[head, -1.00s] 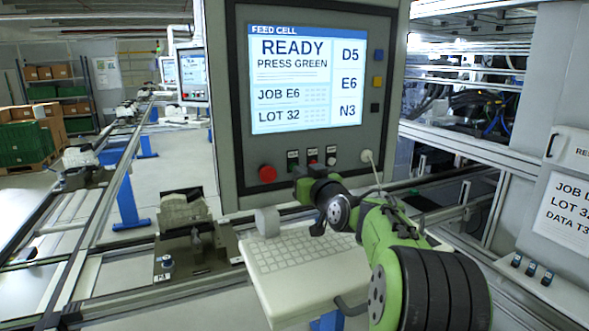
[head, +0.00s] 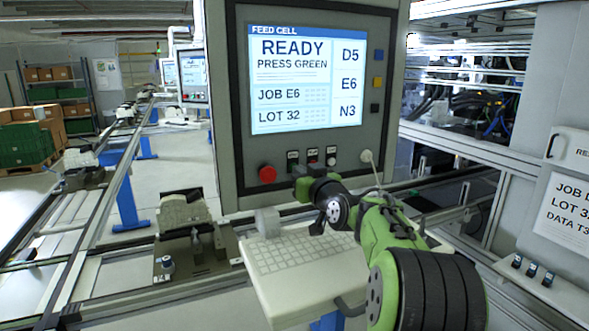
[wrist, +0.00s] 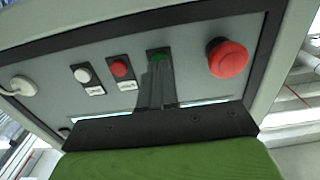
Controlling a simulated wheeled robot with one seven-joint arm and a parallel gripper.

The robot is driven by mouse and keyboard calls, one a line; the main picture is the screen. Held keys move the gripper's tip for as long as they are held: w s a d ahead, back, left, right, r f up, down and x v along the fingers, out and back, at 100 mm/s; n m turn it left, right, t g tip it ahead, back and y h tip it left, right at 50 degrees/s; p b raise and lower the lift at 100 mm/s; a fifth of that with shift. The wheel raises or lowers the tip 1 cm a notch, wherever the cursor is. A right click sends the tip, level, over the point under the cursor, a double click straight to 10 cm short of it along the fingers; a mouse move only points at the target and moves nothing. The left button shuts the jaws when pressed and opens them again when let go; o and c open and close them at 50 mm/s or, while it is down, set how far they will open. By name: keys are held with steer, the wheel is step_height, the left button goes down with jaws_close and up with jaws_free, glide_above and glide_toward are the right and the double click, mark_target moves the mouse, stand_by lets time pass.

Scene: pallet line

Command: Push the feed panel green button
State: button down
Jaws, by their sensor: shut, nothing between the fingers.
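The feed panel (head: 230,150) stands upright in the middle of the head view, its screen reading READY, PRESS GREEN. In the wrist view the green button (wrist: 158,53) shows just beyond my fingertips, partly covered by them. My gripper (wrist: 160,66) is shut and empty, its fingers pointing at the green button. Whether they touch it I cannot tell. In the head view my gripper (head: 298,178) is at the panel's lower edge and hides the green button.
A large red mushroom button (wrist: 228,58) sits on one side of the green button; a small red button (wrist: 120,68) and a white button (wrist: 82,74) sit on the other. A keyboard shelf (head: 300,252) lies below my gripper. A cable plug (head: 366,156) is at right.

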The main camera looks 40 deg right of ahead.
steer(key=shift+p+x, duration=0.3)
steer(key=shift+x, duration=0.55)
stand_by(0.3)
steer(key=b+v, duration=0.3)
steer(key=v, duration=0.2)
steer(key=shift+b, duration=0.35)
stand_by(0.5)
